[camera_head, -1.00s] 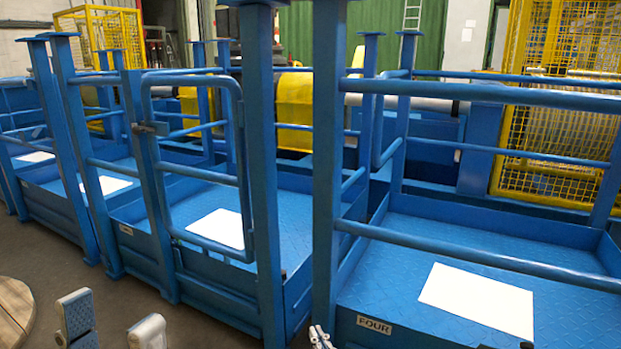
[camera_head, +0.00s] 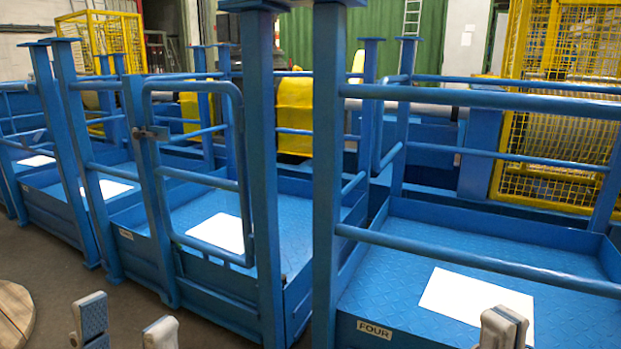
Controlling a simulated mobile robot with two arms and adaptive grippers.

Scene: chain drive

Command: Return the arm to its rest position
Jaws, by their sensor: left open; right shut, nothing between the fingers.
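My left gripper (camera_head: 126,326) is at the bottom left edge of the head view. Its two grey fingertips stand apart with nothing between them, so it is open. My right gripper (camera_head: 503,328) is at the bottom right, with its fingertips together and empty. In the picture it overlaps the lower right corner of a white sheet (camera_head: 462,292) on the blue platform marked FOUR (camera_head: 385,282). I cannot tell how far it is from the platform. The rest of both arms is out of view.
Blue railed platforms with upright posts (camera_head: 326,180) fill the middle and right. A round wooden top (camera_head: 14,312) is at the lower left edge. Bare floor (camera_head: 62,272) lies between it and the platforms. Yellow mesh cages (camera_head: 560,130) stand behind.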

